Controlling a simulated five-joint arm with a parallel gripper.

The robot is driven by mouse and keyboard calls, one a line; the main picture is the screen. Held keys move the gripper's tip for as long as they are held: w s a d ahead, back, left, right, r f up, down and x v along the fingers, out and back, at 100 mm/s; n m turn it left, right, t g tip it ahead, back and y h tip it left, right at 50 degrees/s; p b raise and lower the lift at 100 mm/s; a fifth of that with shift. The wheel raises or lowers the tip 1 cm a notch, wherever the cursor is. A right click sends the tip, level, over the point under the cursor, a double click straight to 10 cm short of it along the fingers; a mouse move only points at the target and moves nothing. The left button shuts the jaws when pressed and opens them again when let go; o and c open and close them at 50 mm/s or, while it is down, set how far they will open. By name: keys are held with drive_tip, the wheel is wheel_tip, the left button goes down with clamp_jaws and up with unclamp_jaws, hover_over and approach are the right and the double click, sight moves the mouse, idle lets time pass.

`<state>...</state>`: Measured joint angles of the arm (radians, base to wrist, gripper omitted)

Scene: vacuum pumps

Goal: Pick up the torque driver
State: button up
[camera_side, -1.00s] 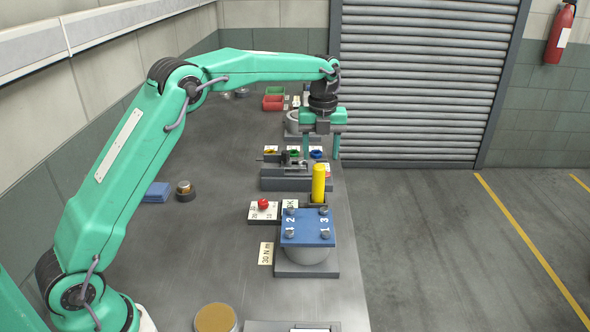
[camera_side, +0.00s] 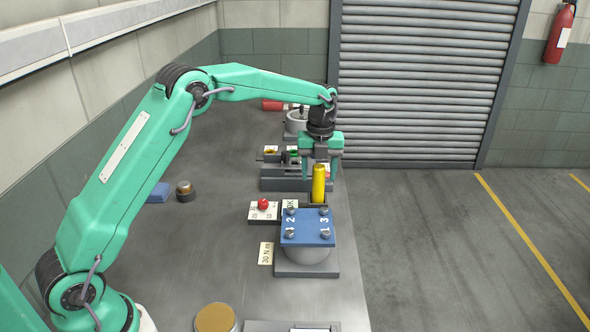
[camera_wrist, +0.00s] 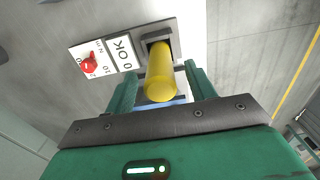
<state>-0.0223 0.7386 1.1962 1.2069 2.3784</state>
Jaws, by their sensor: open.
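The torque driver, a yellow cylinder (camera_side: 318,183), stands upright in a dark holder (camera_side: 317,200) behind the blue-topped pump. In the wrist view the yellow driver (camera_wrist: 160,76) shows between the two green fingers. My gripper (camera_side: 319,180) is open, pointing down, with its fingers around or just behind the driver's upper part in the side view. It also shows in the wrist view (camera_wrist: 158,84), one finger on each side of the driver. No clear contact is visible.
The blue pump plate (camera_side: 308,230) with numbered bolts stands in front. A dial box with a red knob (camera_side: 264,203) and an OK panel (camera_side: 290,204) sit to the left. A grey fixture (camera_side: 282,180) is behind. The bench's right edge is close.

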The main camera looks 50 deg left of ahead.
drive_tip(key=shift+f, duration=0.7)
drive_tip(key=shift+r, duration=0.1)
clamp_jaws()
drive_tip(key=shift+r, duration=0.15)
